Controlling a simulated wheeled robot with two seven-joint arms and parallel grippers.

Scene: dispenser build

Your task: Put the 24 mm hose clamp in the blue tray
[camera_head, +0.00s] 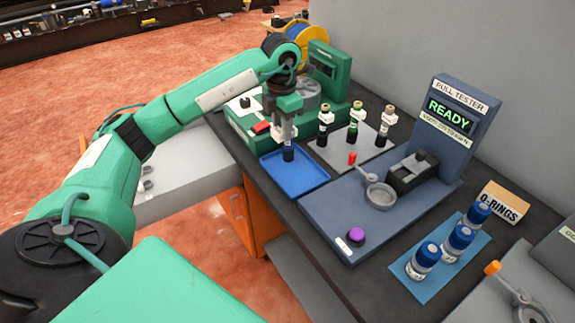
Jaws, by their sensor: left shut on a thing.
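My left gripper (287,136) comes down from above and is shut on a dark, upright piece (288,153) with a pale upper part. The piece is over the blue tray (311,181); I cannot tell whether its bottom touches the tray floor. It resembles the pieces on the grey mat, and no size marking is readable, so I cannot tell whether it is the 24 mm hose clamp. The rest of the blue tray looks empty. My right gripper is out of view.
Three dark pieces with pale tops stand on the grey mat (340,157), right of the tray. The pull tester (455,125) shows READY. Blue-capped containers (458,240) stand on a blue mat near an O-rings box (503,204). A green machine (328,72) stands behind the tray.

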